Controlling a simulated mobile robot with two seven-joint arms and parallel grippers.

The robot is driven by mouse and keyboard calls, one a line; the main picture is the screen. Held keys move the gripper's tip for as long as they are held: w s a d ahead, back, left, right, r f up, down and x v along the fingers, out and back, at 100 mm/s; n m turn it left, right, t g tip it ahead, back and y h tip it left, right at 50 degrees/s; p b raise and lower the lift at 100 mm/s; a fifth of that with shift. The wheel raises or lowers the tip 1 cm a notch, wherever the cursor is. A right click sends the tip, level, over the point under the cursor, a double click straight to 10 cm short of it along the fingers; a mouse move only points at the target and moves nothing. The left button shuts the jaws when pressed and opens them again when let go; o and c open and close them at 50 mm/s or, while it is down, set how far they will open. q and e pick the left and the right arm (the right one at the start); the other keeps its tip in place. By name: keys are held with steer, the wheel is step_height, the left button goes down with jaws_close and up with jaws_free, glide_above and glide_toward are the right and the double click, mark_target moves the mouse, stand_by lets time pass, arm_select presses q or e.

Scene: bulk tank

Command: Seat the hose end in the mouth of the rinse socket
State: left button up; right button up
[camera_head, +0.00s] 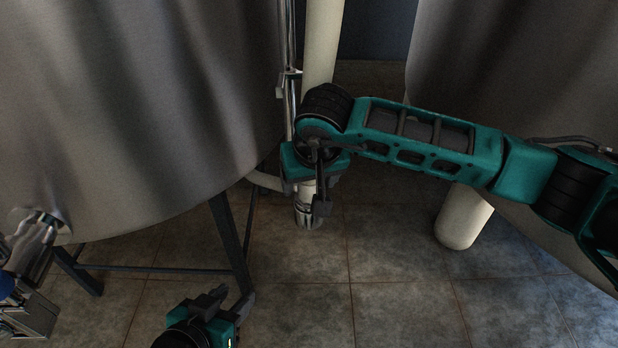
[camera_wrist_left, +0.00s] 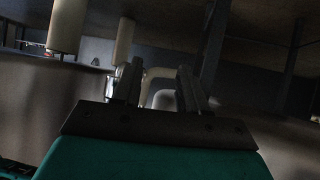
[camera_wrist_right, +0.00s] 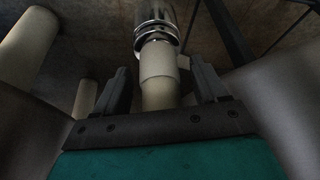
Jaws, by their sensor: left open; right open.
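A cream tube (camera_head: 306,187) with a chrome ringed fitting (camera_head: 308,214) at its lower end shows below my right gripper (camera_head: 306,195). In the right wrist view the cream tube (camera_wrist_right: 157,62) lies between the spread fingers, and its collar meets the chrome fitting (camera_wrist_right: 157,22). I cannot tell which part is the hose end and which the rinse socket, nor whether they are seated. My right gripper is open around the tube, without visible grip. My left gripper (camera_head: 228,300) is open and empty, low at the bottom of the head view. A bent pale pipe (camera_wrist_left: 162,80) shows beyond its fingers.
A large steel tank (camera_head: 140,110) stands on dark legs (camera_head: 230,240) at the left. Another tank (camera_head: 520,80) stands at the right, with a cream cylinder (camera_head: 464,217) under it. A chrome valve (camera_head: 30,245) juts out at the far left. The tiled floor (camera_head: 390,300) is clear.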

arm_select(q)
steer(key=a+r+p, duration=0.1)
steer(key=p, duration=0.2)
steer(key=shift+r, duration=0.15)
arm_select(e)
steer(key=v, duration=1.3)
steer(key=shift+f, duration=0.1)
